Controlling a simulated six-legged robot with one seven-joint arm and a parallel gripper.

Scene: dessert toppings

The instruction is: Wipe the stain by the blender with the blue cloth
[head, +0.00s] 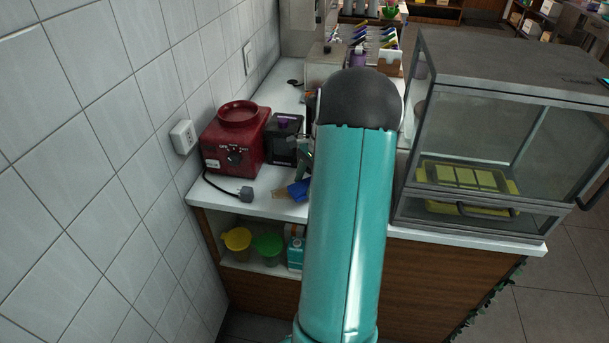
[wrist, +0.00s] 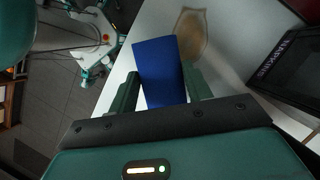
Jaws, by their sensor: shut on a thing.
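The blue cloth (wrist: 158,62) is between the two green fingers of my gripper (wrist: 161,80), which is shut on it. The cloth sticks out past the fingertips over the white counter. A tan-brown stain (wrist: 190,36) lies on the counter just beyond the cloth's upper right side. In the head view the blue cloth (head: 299,190) shows left of my arm, with the stain (head: 280,194) at its left edge. I cannot tell whether the cloth touches the counter. The red blender base (head: 233,142) stands behind and left of the stain, against the tiled wall. My arm hides part of the counter.
A grey plug (head: 246,194) on a black cord lies near the counter's front edge. A glass display case (head: 480,150) stands on the right. Cups (head: 237,240) sit on the shelf below.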

